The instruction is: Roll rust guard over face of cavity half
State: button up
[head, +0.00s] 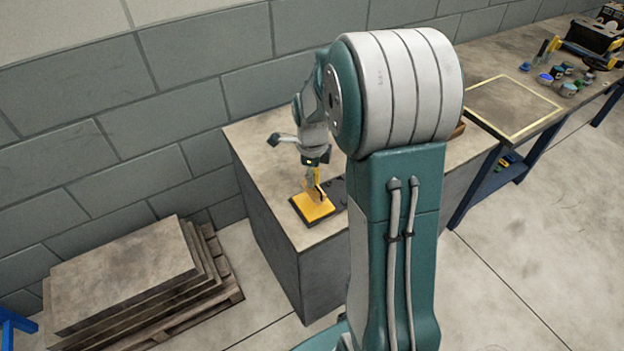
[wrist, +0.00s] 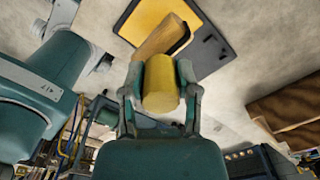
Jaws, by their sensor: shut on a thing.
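My gripper (wrist: 160,85) is shut on the yellow handle (wrist: 161,90) of a roller, low over the block top in the head view (head: 313,168). The roller's tan-orange sleeve (wrist: 158,38) is beyond the fingers, over the yellow face and seemingly touching it. In the head view, the roller (head: 317,193) is small and partly merged with the yellow. The cavity half appears to be the dark flat plate (wrist: 212,52). Most of its face is yellow (wrist: 197,20); a dark strip with slots shows along one side. My arm hides part of it in the head view (head: 336,188).
The plate lies on a large grey block (head: 275,235) near its front left corner. Stacked slabs (head: 125,275) on a pallet stand at lower left.

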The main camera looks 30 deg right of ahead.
jog(key=shift+r, duration=1.75)
